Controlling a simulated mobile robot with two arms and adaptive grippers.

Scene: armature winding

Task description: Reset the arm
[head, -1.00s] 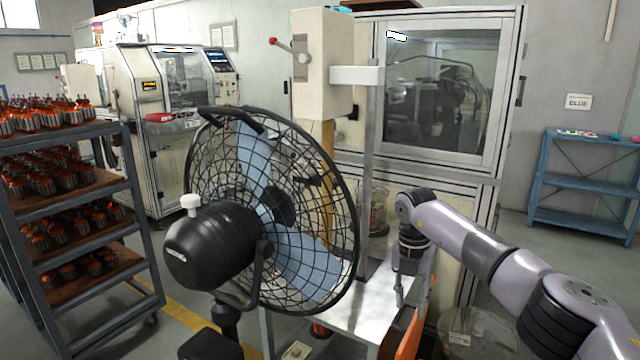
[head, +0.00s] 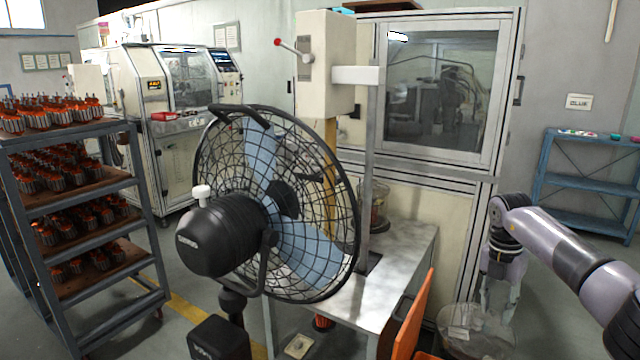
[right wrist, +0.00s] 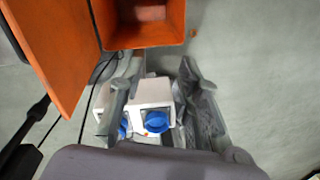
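My right arm (head: 565,245) comes in from the right edge in the head view and ends in my right gripper (head: 499,302), which points down to the right of the metal table. In the right wrist view the two fingers of this gripper (right wrist: 160,72) stand apart. A white box with a blue round part (right wrist: 152,105) shows between and beyond them; I see no finger closed on it. My left gripper is in neither view.
A black fan (head: 285,205) stands before the metal table (head: 405,245). An orange bin (head: 412,315) is left of my right gripper. A rack of armatures (head: 95,235) stands at left, a blue shelf (head: 585,180) at right. Floor shows between the machine and shelf.

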